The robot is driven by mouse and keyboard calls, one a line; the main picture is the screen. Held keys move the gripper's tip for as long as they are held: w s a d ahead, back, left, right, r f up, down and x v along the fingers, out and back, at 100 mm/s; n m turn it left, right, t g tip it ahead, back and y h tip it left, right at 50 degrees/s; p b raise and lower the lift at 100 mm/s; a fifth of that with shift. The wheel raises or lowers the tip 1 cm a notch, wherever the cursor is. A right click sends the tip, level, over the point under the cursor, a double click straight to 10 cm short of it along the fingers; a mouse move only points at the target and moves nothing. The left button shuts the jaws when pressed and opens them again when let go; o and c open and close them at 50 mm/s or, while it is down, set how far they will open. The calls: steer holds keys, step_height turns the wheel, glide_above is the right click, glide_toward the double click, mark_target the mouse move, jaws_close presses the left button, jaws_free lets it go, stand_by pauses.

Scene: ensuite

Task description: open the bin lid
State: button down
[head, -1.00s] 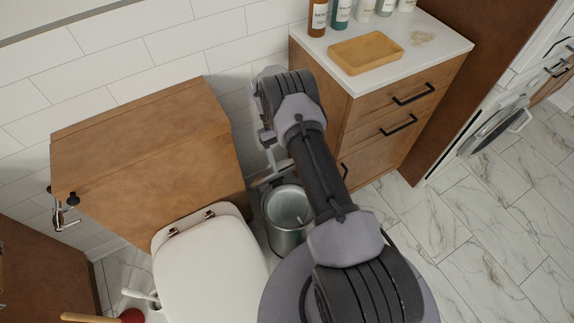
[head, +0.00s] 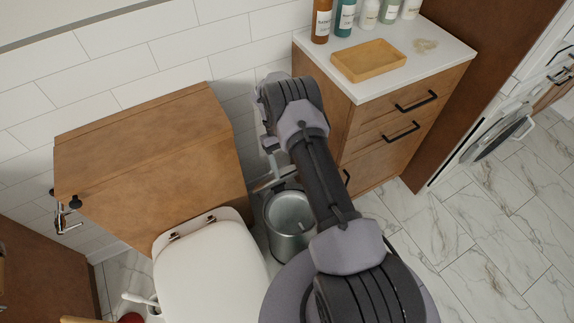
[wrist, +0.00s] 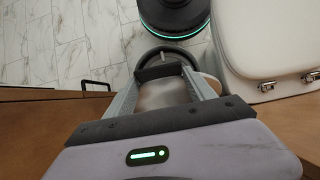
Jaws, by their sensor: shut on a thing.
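The bin (head: 290,240) is a round grey metal can on the floor between the toilet and the drawer cabinet. Its top is uncovered and I see into it in the head view. The bin's dark round rim (wrist: 183,53) shows beyond my fingers in the wrist view. My gripper (head: 274,181) is at the back edge of the bin, partly hidden by my arm. In the wrist view my gripper (wrist: 162,72) has its dark fingertips closed in, with a pale surface, seemingly the raised lid (wrist: 165,95), behind and between the fingers. The exact contact is hidden.
The toilet (head: 208,265) stands close left of the bin, with a wooden box (head: 150,165) behind it. The drawer cabinet (head: 400,125) is close on the right, with bottles and a tray (head: 368,62) on top. Tiled floor (head: 490,250) is clear at right.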

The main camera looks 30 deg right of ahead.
steer(key=shift+f, duration=0.15)
steer(key=shift+c, duration=1.6)
jaws_free()
steer(key=shift+w, duration=0.15)
steer(key=p+v, duration=0.1)
steer(key=v, duration=1.1)
steer(key=shift+p, duration=0.4)
